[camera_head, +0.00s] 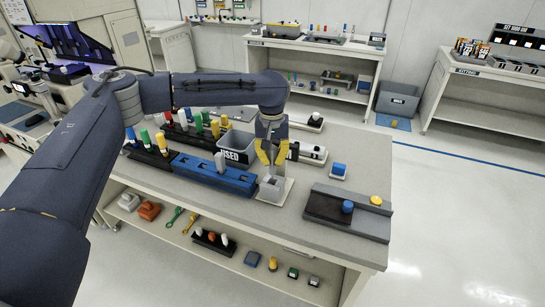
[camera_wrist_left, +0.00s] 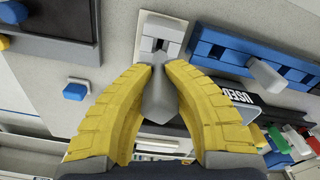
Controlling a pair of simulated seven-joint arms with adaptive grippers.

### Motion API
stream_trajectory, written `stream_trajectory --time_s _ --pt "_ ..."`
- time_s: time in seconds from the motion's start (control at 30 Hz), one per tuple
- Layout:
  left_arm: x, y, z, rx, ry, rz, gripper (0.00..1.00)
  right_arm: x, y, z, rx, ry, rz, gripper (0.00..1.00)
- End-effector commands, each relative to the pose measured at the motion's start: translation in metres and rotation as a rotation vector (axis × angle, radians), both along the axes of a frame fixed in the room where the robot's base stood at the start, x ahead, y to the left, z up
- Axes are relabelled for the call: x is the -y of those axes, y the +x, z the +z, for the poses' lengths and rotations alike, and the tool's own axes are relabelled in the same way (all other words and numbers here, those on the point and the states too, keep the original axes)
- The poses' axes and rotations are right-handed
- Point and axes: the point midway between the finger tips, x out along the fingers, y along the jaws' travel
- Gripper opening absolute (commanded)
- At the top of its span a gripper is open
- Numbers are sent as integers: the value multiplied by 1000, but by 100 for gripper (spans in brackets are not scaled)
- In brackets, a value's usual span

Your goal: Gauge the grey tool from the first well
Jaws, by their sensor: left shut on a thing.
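My left gripper (camera_head: 271,161) is over the grey gauge block (camera_head: 271,188) on its pale base plate (camera_head: 286,197). Its yellow fingers are shut on a grey tool (camera_wrist_left: 160,98), which points toward the slotted block (camera_wrist_left: 163,33) in the wrist view. I cannot tell whether the tool's tip is inside the block or just above it. The blue rack (camera_head: 213,174) stands left of the gauge, with another grey tool (camera_head: 220,161) upright in it. The rack also shows in the wrist view (camera_wrist_left: 232,44). My right gripper is not in view.
A dark grey tray (camera_head: 338,214) with a blue knob (camera_head: 347,207) and a yellow knob (camera_head: 376,200) lies at right. A blue block (camera_head: 338,170) sits behind it. A bin marked USED (camera_head: 237,155) and racks of coloured tools (camera_head: 150,155) stand behind and left.

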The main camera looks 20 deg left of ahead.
Motion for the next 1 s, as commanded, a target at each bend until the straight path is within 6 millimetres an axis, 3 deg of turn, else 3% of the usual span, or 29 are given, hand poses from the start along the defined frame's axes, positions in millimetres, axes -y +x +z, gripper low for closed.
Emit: stream_trajectory --time_s 0.6,1.0 --pt "0 0 -25 -1 1 0 0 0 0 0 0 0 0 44" --pt "0 0 -26 0 0 0 0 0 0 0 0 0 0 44"
